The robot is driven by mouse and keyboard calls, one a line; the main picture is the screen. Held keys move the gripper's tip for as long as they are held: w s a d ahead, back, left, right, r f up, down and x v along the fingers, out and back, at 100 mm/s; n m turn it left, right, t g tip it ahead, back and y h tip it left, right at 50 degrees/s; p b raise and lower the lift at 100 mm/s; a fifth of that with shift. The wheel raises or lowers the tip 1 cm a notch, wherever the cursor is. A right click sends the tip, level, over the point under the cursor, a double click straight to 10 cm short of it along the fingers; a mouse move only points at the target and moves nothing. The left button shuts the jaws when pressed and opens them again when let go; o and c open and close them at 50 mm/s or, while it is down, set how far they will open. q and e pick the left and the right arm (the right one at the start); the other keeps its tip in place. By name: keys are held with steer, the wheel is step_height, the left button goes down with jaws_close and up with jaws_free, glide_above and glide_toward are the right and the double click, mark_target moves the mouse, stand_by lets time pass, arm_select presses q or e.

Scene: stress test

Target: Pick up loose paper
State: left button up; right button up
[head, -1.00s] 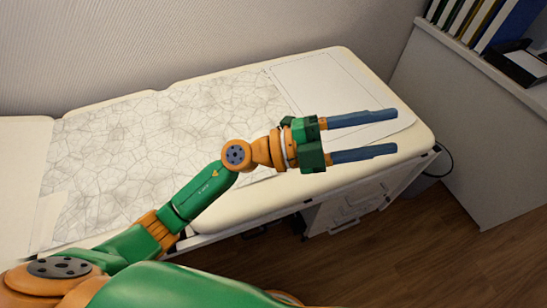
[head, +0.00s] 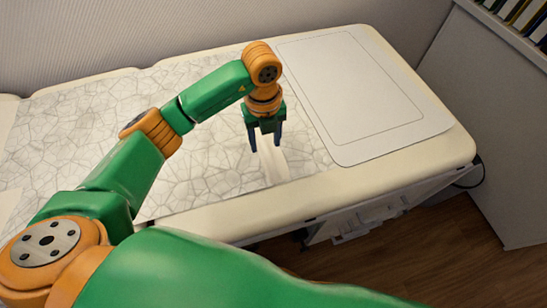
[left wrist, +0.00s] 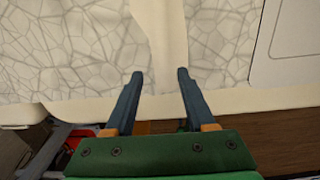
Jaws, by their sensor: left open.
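A wide sheet of crinkled, crack-patterned pale paper (head: 75,125) lies flat over the left and middle of the cream padded table (head: 455,148). A plain pale strip (head: 272,168) runs through the pattern to the table's front edge; I cannot tell whether it is loose paper or a bare patch. My left gripper (head: 266,147) points down above this strip, open, with nothing between its fingers. In the left wrist view the open fingers (left wrist: 160,74) frame the strip (left wrist: 160,38), with crinkled paper (left wrist: 65,45) on both sides. My right gripper is out of view.
A smooth white panel with an outlined border (head: 360,90) lies on the table's right end. A grey cabinet (head: 500,110) with binders on top stands at the right. Below the front edge are a white frame and wood floor (head: 450,245).

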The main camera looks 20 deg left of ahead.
mark_target(269, 158)
arm_select(q)
steer(key=f, duration=0.6)
steer(key=shift+d+f+p, duration=0.15)
steer(key=shift+d+p, duration=0.15)
steer(key=shift+d, duration=0.05)
jaws_close()
